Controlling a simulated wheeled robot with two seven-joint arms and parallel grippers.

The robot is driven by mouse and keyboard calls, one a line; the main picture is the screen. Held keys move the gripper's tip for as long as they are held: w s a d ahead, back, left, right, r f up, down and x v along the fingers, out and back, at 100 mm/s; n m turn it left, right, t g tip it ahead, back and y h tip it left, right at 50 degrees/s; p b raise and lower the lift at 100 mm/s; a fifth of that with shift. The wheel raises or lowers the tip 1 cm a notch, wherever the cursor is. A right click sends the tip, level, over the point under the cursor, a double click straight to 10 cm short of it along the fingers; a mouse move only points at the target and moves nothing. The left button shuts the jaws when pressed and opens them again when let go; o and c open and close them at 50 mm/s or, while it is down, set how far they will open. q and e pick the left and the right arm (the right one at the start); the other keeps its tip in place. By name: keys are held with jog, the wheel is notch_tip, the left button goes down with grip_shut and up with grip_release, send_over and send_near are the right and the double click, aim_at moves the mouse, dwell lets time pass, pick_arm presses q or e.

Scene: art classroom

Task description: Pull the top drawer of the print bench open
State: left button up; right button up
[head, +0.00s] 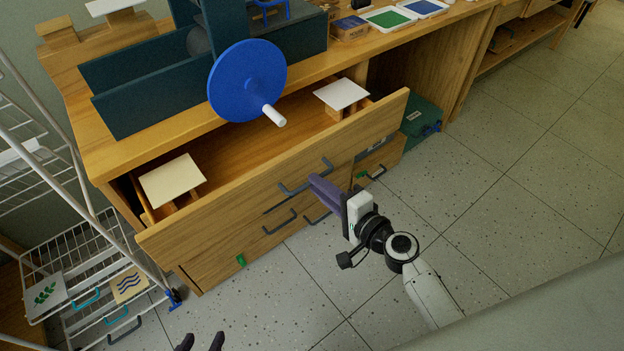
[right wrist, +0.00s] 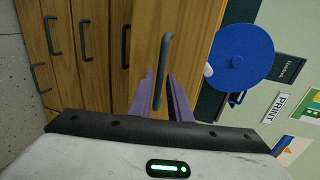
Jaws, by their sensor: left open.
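The top drawer (head: 285,165) of the wooden print bench (head: 105,150) stands pulled out, its inside showing behind the front. Its dark bar handle (head: 292,188) is on the drawer front and shows in the right wrist view (right wrist: 163,65). My right gripper (head: 318,182) is at this handle, its purple fingers on either side of the bar in the right wrist view, with a gap between them; it looks open around the bar. My left gripper (head: 200,342) shows only as two dark, parted fingertips at the bottom edge of the head view, away from the bench.
A blue wheel (head: 245,80) with a white knob hangs over the open drawer. Pale cards (head: 172,180) sit at the drawer's left and right ends. Lower drawers with handles are below. A white wire rack (head: 75,270) stands at the left. The floor (head: 490,200) at the right is clear.

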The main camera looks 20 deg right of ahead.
pick_arm(q)
jog(key=shift+f, duration=0.25)
pick_arm(e)
jog(key=shift+x, duration=1.6)
jog(key=shift+c, duration=0.4)
grip_shut()
pick_arm(q)
jog(key=shift+r, duration=0.1)
